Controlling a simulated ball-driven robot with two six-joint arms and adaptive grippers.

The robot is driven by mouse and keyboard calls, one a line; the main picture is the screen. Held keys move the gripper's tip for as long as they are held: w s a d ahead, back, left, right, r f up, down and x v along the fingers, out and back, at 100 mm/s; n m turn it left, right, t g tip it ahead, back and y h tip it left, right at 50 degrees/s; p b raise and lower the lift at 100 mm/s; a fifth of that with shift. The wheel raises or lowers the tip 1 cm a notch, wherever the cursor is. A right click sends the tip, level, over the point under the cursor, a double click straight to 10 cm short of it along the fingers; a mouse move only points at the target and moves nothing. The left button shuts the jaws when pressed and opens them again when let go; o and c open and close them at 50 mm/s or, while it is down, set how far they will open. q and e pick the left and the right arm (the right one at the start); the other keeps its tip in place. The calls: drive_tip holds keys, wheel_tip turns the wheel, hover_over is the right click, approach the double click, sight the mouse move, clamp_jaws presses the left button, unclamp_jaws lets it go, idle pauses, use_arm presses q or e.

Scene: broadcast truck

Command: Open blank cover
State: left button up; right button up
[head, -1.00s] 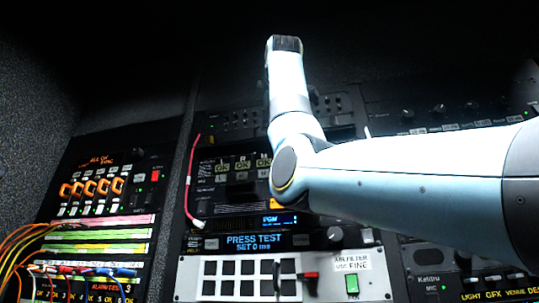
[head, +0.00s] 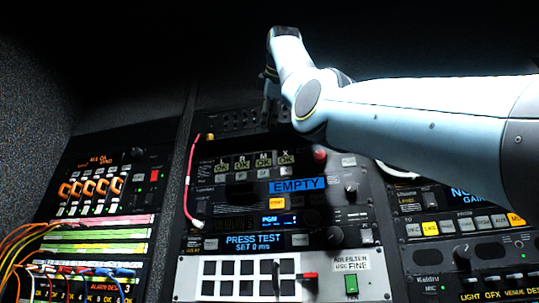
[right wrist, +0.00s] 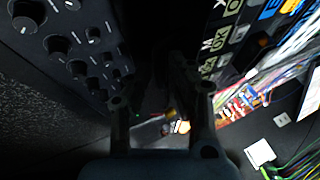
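No panel is plainly recognisable as the blank cover; I cannot tell which part of the dark rack it is. The rack unit with a blue EMPTY display (head: 297,185) stands in the middle of the head view. My right gripper (head: 270,78) is small and dark in the head view, partly hidden by my arm, near the top of the middle rack. In the right wrist view its two dark fingers (right wrist: 163,92) stand apart with nothing visible between them, beside a panel of knobs. The fingertips are lost in shadow. My left gripper is not in view.
A red cable (head: 189,180) hangs at the middle rack's left side. A patch panel (head: 95,235) with orange and yellow cables fills the lower left. A white button panel (head: 215,268) is below, with a green switch (head: 351,284). Knobs and lit buttons line the right rack (head: 460,230).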

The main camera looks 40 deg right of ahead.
drive_tip(key=v, duration=1.2)
drive_tip(key=shift+f, duration=0.1)
idle(0.4)
